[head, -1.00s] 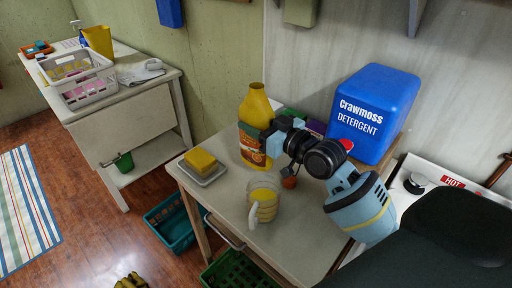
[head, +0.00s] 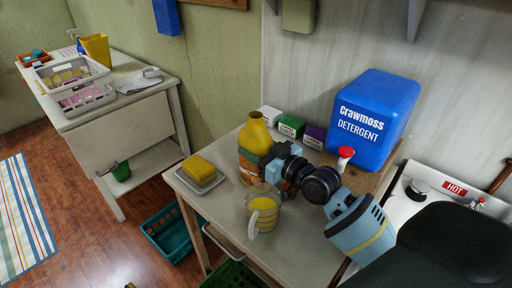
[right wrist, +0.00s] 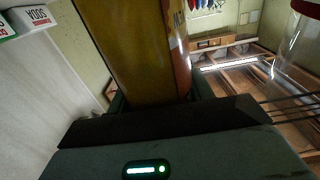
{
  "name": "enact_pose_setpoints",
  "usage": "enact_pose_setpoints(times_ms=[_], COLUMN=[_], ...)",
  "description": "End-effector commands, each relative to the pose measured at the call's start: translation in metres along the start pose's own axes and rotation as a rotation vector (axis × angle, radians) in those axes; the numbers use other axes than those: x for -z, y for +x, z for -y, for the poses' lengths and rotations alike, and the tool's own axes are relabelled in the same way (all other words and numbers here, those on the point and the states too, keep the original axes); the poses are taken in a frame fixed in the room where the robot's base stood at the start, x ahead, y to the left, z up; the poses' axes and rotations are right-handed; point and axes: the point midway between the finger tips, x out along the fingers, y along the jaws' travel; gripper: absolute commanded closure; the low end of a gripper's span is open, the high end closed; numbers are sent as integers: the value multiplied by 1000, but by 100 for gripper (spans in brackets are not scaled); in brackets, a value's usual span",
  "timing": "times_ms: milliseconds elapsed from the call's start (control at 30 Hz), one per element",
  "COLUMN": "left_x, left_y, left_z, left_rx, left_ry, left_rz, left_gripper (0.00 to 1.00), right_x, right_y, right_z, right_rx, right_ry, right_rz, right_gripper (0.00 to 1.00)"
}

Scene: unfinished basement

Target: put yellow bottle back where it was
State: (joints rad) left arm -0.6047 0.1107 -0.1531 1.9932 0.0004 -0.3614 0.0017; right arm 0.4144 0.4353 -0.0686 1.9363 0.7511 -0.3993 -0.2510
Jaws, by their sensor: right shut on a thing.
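The yellow bottle (head: 255,135), with an orange label, is over the left half of the small table (head: 305,240). My right gripper (head: 264,165) is shut around its middle from the right. The bottle is nearly upright, leaning a little. I cannot tell whether its base touches the table. In the right wrist view the bottle (right wrist: 135,50) fills the space between the fingers. My left gripper is out of view.
A sponge on a tray (head: 203,180) lies left of the bottle. White (head: 270,115), green (head: 291,126) and purple (head: 314,137) boxes stand behind. A blue detergent container (head: 372,118) is at back right.

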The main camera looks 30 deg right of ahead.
Motion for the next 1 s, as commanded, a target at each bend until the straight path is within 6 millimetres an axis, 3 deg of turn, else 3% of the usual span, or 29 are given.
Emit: enact_pose_setpoints(times_ms=[100, 133, 267, 667, 1000], left_x=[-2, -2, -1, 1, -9], left_y=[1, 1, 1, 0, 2], left_z=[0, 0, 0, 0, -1], left_rx=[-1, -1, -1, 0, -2], left_ry=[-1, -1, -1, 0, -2], left_rz=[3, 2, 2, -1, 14], left_gripper=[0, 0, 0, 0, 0], right_x=[-3, -3, -3, 1, -3], right_y=[0, 0, 0, -2, -58], right_z=[0, 0, 0, 0, 0], right_rx=[0, 0, 0, 0, 1], right_ry=[-1, 0, 0, 0, -1], right_rz=[-2, 1, 1, 1, 7], right_gripper=[93, 45, 28, 27, 27])
